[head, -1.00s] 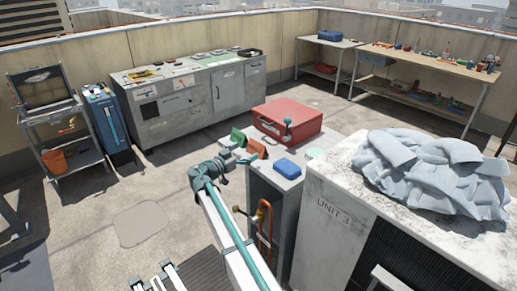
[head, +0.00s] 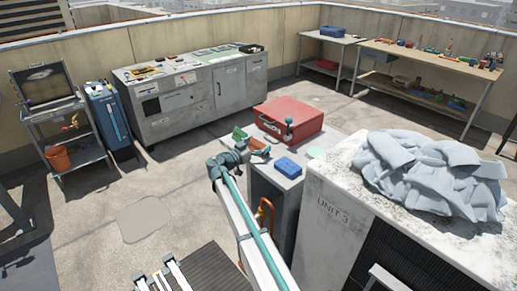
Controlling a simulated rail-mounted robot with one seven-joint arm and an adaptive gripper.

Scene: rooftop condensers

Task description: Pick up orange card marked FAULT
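A small orange card-like piece (head: 257,143) is at the left end of the grey cabinet top, in front of the red case. No lettering on it can be read at this size. A green piece (head: 239,133) is just left of it. My gripper (head: 260,151) is at the near side of the orange piece, close to it or touching; I cannot tell which. The wrist and arm hide part of this area. The fingers are too small and dark to show whether they are open or shut.
A red case (head: 288,119) and a blue box (head: 288,167) are on the grey cabinet (head: 278,187). The white unit marked UNIT 3 (head: 333,212), with a grey cloth (head: 430,175) on top, is at the right.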

